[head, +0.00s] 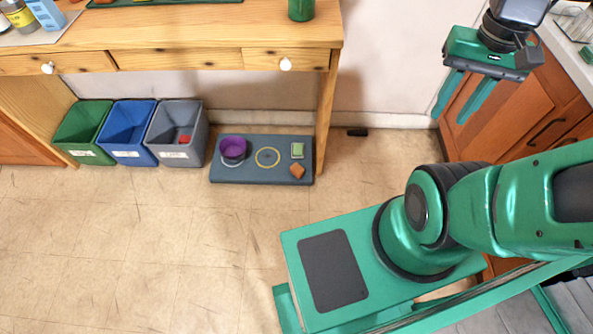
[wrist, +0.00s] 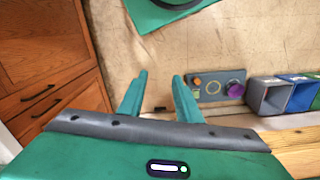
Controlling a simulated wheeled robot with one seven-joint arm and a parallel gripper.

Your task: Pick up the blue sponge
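I see no thing that is clearly a blue sponge in either view. A light blue item (head: 46,14) stands at the far left on the wooden table, cut off by the top edge, and I cannot tell what it is. My gripper (head: 449,118) is raised at the upper right, pointing down, with its two green fingers apart and nothing between them. In the wrist view my gripper (wrist: 160,76) also shows spread, empty fingers. It is far from the table's left end.
Under the wooden table (head: 180,32) stand a green bin (head: 82,128), a blue bin (head: 128,128) and a grey bin (head: 176,130) holding something red. A dark mat (head: 262,174) bears a purple bowl (head: 232,147), a green block (head: 298,150) and an orange piece (head: 297,171). Wooden cabinets (head: 545,105) stand right.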

